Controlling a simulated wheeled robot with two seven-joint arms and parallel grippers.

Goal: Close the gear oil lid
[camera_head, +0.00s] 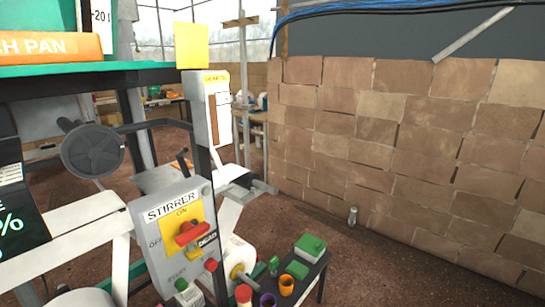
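A tall, narrow whitish box (208,112) is fixed to a dark post right of the machine. It bears a small yellow label (215,78) whose lettering is too small to read surely, and a pale panel with a brown strip is on its right side. A plain yellow square (193,46) stands above it. A round grey disc (92,151) with a dark knob and bar is at the left. I cannot tell which part is the gear oil lid, or whether it is open. I make out no gripper of mine in this view.
A grey STIRRER switch box (178,240) with a red knob stands in front. Below right, a small dark table (318,270) carries green blocks and an orange cup (287,286). A brick wall (420,150) closes the right side. Brown floor (385,270) before it is mostly clear.

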